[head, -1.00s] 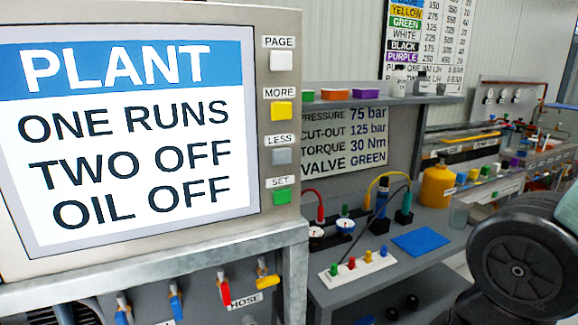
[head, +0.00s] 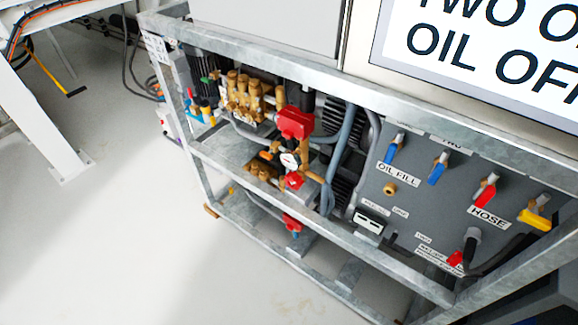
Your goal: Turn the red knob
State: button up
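Several red parts show in the head view, and I cannot tell for certain which one is the red knob. A small round red knob (head: 293,181) sits just below the gauge (head: 289,160) on the brass pump assembly. A larger red block (head: 296,123) is above the gauge. Another red part (head: 292,223) is lower, by the bottom rail. A red-handled valve (head: 485,192) is on the grey panel above the HOSE label, and a small red piece (head: 455,259) is below it. My gripper is not in view.
A galvanized frame (head: 255,60) surrounds the pumps, with rails in front of them. Blue valves (head: 438,170) and a yellow valve (head: 535,216) share the panel. Pale floor (head: 120,230) is open at the left.

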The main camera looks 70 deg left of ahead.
aim_at(294, 181)
jog(key=u, duration=0.4)
jog(key=j+u, duration=0.1)
jog(key=u, duration=0.7)
jog(key=j+u, duration=0.1)
jog(key=u, duration=0.7)
